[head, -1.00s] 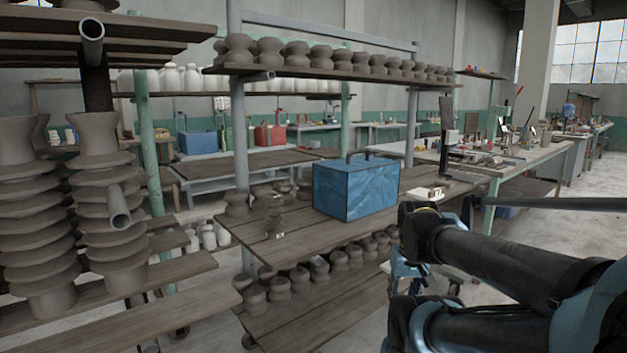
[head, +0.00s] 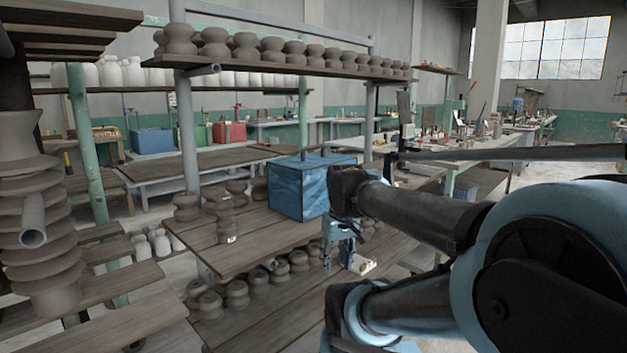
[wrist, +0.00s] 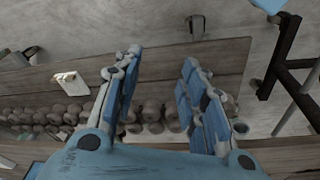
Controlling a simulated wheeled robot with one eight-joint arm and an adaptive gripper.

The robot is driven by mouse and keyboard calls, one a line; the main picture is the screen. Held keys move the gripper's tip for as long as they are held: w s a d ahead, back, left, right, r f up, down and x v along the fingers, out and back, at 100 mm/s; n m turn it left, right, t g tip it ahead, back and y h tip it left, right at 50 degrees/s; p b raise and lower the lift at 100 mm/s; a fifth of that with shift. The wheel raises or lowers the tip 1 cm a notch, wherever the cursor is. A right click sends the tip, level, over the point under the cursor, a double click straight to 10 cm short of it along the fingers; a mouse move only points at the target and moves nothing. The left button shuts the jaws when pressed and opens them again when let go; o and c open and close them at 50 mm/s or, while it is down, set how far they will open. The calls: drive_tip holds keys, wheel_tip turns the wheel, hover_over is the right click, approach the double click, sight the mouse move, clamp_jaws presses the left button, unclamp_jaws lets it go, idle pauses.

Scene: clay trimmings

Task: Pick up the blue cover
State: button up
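The blue cover (head: 290,192) is a box-shaped blue thing standing on the wooden middle shelf (head: 240,247) of the rack. Its right side is partly hidden behind my arm. My gripper (head: 345,262) hangs in front of and to the right of the cover in the head view, apart from it. In the wrist view my gripper (wrist: 162,60) shows its two blue fingers spread, with nothing between them. I cannot make out the cover in the wrist view.
A stack of clay pots (head: 224,216) stands left of the cover. More pots line the upper shelf (head: 290,71) and the lower shelf. A pale block (wrist: 70,80) lies on wood in the wrist view.

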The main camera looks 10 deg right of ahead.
drive_tip(key=w+r+n+y, duration=0.1)
drive_tip(key=w+r+n, duration=0.5)
drive_tip(key=w+r, duration=0.45)
drive_tip(key=w+r+n, duration=0.5)
drive_tip(key=w+r, duration=0.3)
drive_tip(key=r, duration=0.6)
drive_tip(key=n, duration=1.1)
approach(313, 148)
drive_tip(key=shift+t+y, duration=0.3)
drive_tip(key=shift+y, duration=0.1)
drive_tip(key=x, duration=0.2)
drive_tip(key=d+x, duration=0.1)
drive_tip(key=x, duration=0.2)
drive_tip(key=shift+f, duration=0.15)
drive_tip(key=x, duration=0.2)
drive_tip(key=w+x, duration=0.1)
drive_tip(key=x, duration=0.1)
drive_tip(key=shift+w+f, duration=0.15)
drive_tip(key=shift+f, duration=0.45)
drive_tip(key=shift+c, duration=0.3)
clamp_jaws()
